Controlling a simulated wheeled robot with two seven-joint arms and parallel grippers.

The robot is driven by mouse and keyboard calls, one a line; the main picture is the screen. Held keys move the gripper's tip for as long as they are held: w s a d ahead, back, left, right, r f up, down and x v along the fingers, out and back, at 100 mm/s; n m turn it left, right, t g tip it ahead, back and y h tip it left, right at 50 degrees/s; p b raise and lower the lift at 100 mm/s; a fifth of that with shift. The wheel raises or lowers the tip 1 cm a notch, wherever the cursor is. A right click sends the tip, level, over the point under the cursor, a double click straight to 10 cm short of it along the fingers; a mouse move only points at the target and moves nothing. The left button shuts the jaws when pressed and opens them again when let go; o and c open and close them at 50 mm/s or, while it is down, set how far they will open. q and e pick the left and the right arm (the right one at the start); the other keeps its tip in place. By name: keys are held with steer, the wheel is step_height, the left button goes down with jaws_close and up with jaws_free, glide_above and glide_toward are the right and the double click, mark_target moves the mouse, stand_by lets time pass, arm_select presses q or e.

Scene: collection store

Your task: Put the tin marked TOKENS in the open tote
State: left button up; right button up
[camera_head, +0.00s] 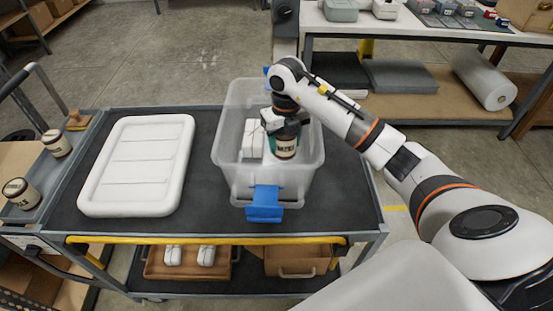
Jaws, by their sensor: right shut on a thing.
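The open tote (228,177) is a clear plastic box with blue latches, standing on the cart's dark top. My right gripper (284,128) points down over the tote's right half and is shut on a tin (286,148) with a cream label and dark lettering. The lettering is too small to read surely. The tin is upright and within the tote's outline; I cannot tell whether it touches the bottom. Two more cream-labelled tins, an upper one (57,144) and a lower one (20,193), stand at the far left. My left gripper is not in view.
White wrapped items (252,138) lie in the tote's left half. A white lid (137,165) lies flat on the cart left of the tote. The cart (205,226) has a yellow front bar (205,240). A workbench (430,33) with goods stands behind at right.

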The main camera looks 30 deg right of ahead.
mark_target(285, 152)
step_height(285, 152, down, 4)
steer(key=shift+s+r+p, duration=0.1)
steer(key=shift+s+p, duration=0.05)
steer(key=shift+p, duration=0.15)
step_height(285, 152, down, 4)
steer(key=shift+r+p, duration=0.15)
steer(key=shift+p, duration=0.15)
steer(key=shift+f, duration=0.25)
steer(key=o, duration=1.2)
steer(key=shift+f, duration=0.15)
